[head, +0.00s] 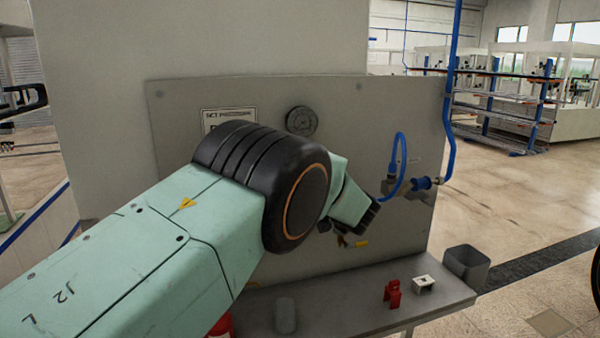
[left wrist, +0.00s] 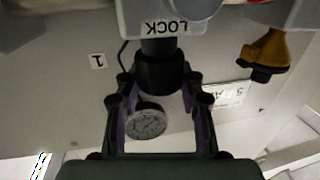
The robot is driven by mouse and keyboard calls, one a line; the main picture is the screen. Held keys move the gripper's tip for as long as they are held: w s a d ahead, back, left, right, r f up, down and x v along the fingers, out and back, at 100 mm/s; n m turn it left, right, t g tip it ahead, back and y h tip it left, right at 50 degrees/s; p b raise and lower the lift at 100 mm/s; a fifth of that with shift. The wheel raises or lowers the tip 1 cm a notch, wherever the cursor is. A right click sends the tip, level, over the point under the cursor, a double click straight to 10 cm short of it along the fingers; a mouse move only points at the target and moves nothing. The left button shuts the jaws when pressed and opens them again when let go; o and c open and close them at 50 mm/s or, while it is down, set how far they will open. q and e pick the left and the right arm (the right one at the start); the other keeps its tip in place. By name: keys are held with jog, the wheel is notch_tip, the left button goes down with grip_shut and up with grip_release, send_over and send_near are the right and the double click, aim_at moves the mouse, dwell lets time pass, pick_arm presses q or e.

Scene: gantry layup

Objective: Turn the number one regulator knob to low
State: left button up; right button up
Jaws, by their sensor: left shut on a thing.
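In the left wrist view a black regulator knob (left wrist: 160,73) sits on a grey body with a LOCK label (left wrist: 166,27), which reads upside down. A number 1 label (left wrist: 98,61) is on the panel beside it. My left gripper (left wrist: 159,86) is shut on the knob, one finger on each side. A round gauge (left wrist: 147,122) shows between the fingers. In the head view my left arm crosses in front of the grey panel (head: 400,110) and hides the knob and most of the gripper. The knob's pointer or setting cannot be read. My right gripper is not in view.
A yellow handle (left wrist: 265,52) is right of the knob in the wrist view. A blue hose (head: 399,165) loops at the panel's right.

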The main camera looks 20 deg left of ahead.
pick_arm(q)
jog(key=shift+r, duration=0.3)
jog(key=o, duration=1.2)
jog(key=shift+a+f, duration=0.1)
jog(key=shift+f, duration=0.15)
jog(key=shift+h, duration=0.3)
